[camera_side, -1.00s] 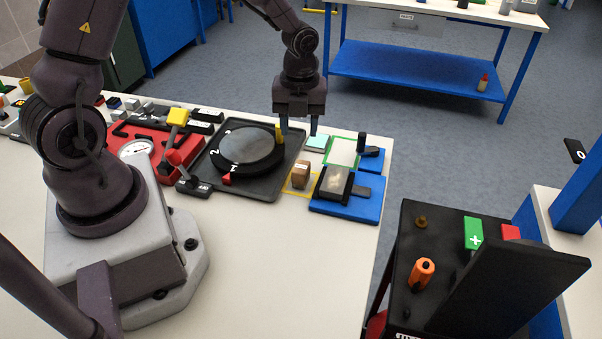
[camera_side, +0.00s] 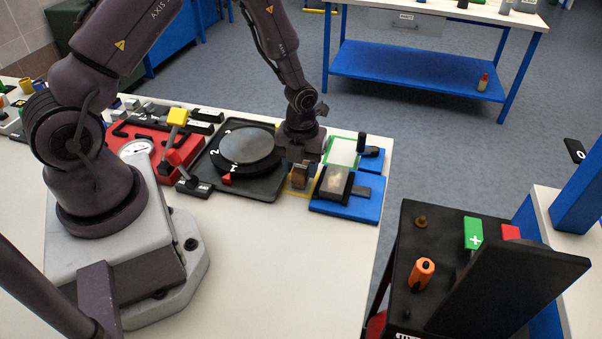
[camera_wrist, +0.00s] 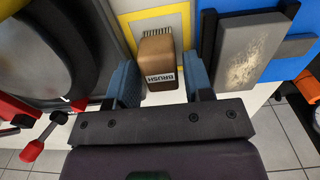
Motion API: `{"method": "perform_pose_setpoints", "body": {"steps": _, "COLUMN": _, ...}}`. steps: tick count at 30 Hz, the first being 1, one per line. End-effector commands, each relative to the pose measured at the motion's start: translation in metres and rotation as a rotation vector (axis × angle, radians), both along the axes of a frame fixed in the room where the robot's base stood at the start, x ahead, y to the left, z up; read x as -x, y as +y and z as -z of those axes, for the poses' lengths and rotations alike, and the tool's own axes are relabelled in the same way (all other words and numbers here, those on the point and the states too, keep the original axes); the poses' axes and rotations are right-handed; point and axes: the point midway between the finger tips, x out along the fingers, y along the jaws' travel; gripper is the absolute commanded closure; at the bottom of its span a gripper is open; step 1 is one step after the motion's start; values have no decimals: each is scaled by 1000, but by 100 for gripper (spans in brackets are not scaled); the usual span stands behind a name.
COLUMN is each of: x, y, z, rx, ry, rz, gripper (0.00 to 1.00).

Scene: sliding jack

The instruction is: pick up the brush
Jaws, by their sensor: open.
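The brush (camera_wrist: 158,62) is a brown block with a white label reading BRUSH and bristles at its far end. It sits inside a yellow outline (camera_wrist: 176,10) on the white table. In the side view the brush (camera_side: 298,178) is partly hidden by my gripper (camera_side: 302,168). In the wrist view my gripper (camera_wrist: 162,86) is open, with one blue finger on each side of the brush. Gaps show between the fingers and the brush. I cannot tell exactly how deep the fingertips reach around it.
A black tray with a round turntable (camera_side: 248,147) is left of the brush. A blue block with a worn grey plate (camera_side: 336,183) is close on its right. A red panel with levers (camera_side: 150,150) lies farther left. The table front is clear.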

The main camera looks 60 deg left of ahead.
Motion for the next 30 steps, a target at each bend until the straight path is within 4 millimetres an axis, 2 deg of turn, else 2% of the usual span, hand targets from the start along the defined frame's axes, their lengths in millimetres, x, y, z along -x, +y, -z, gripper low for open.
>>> {"method": "perform_pose_setpoints", "body": {"steps": 3, "x": 1, "y": -1, "z": 18, "rx": 0, "ry": 3, "rz": 1, "gripper": 53}}
{"method": "perform_pose_setpoints", "body": {"steps": 6, "x": 0, "y": 0, "z": 24, "rx": -1, "ry": 1, "rz": 0, "gripper": 53}}
{"method": "perform_pose_setpoints", "body": {"steps": 13, "x": 0, "y": 0, "z": 25, "rx": -1, "ry": -1, "rz": 0, "gripper": 53}}
{"method": "perform_pose_setpoints", "body": {"steps": 14, "x": 0, "y": 0, "z": 25, "rx": -1, "ry": -1, "rz": 0, "gripper": 58}}
{"method": "perform_pose_setpoints", "body": {"steps": 18, "x": 0, "y": 0, "z": 25, "rx": 0, "ry": 0, "rz": 0, "gripper": 90}}
{"method": "perform_pose_setpoints", "body": {"steps": 30, "x": 0, "y": 0, "z": 19, "rx": 0, "ry": -1, "rz": 0, "gripper": 90}}
